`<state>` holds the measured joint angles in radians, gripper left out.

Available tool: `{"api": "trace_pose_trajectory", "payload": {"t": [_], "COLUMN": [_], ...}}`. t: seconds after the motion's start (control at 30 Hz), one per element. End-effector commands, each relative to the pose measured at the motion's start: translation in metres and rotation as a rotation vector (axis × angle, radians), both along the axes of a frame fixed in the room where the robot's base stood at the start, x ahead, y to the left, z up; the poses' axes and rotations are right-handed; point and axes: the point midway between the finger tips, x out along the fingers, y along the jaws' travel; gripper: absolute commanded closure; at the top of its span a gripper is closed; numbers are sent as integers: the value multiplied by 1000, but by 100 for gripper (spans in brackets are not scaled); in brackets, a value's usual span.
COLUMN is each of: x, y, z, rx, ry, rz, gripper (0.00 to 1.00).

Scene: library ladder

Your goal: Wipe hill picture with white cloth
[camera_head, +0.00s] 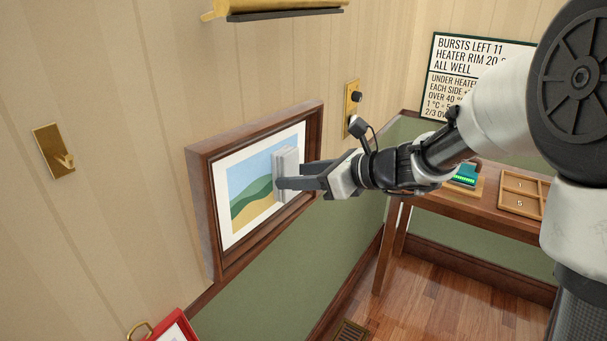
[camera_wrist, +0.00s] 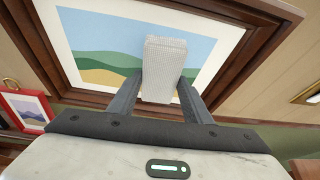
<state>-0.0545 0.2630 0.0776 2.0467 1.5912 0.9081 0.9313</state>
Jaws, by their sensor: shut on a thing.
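The hill picture (camera_head: 250,190) hangs on the wall in a brown wooden frame, with blue sky, green hills and sand-coloured ground. It also shows in the wrist view (camera_wrist: 100,62). My gripper (camera_head: 281,183) is at the right half of the picture. In the wrist view my gripper (camera_wrist: 162,88) is shut on the white cloth (camera_wrist: 165,60), a folded pale block between the two fingers. The cloth (camera_head: 287,163) is at or very near the picture's surface; I cannot tell if it touches. It hides part of the picture's right side.
A brass lamp (camera_head: 270,10) sticks out above the picture. A brass hook plate (camera_head: 54,152) is on the wall at left, a brass switch plate (camera_head: 352,105) at right. A red-framed picture (camera_head: 172,330) is below. A wooden desk (camera_head: 470,208) stands at right.

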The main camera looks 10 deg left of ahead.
Motion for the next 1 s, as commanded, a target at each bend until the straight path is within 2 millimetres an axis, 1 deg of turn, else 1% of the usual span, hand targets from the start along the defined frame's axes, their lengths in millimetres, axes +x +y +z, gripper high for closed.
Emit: {"api": "trace_pose_trajectory", "payload": {"t": [0.03,0.4,0.67,1.0], "x": [-5,-34,-42,-68], "y": [7,17,21,28], "z": [2,3,4,5], "rx": [6,8,6,6], "ry": [-1,0,-1,-1], "rz": [14,17,18,16], "gripper": [73,73,73,73]}}
